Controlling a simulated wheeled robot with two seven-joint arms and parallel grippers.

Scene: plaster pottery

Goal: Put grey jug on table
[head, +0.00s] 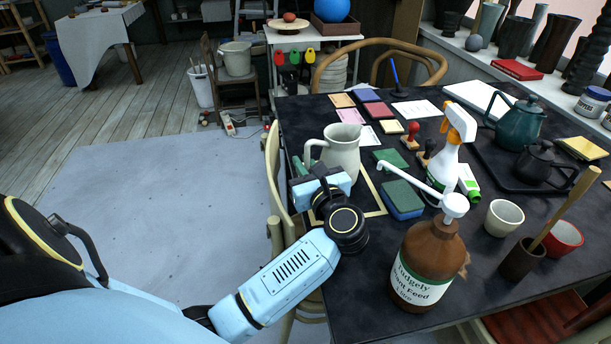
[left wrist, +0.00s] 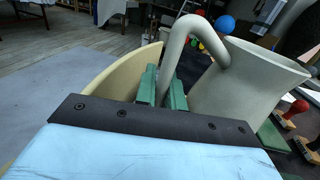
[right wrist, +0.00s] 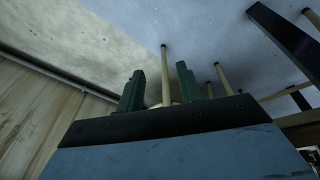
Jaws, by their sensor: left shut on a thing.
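The grey jug (head: 342,152) stands upright at the left edge of the dark table (head: 369,268), its handle towards the left. In the left wrist view the jug (left wrist: 246,84) fills the right side. My left gripper (head: 308,168) is shut on the jug's handle; in the left wrist view its green fingers (left wrist: 162,92) lie on both sides of the handle. I cannot tell whether the jug's base touches the table. My right gripper (right wrist: 160,90) shows only in the right wrist view, its green fingers apart with nothing between them.
A green-topped sponge block (head: 402,198), a white spray bottle (head: 452,150) and a brown pump bottle (head: 424,262) stand right of the jug. Flat coloured tiles (head: 351,116) lie behind it. A wooden chair (head: 275,180) stands against the table's left edge.

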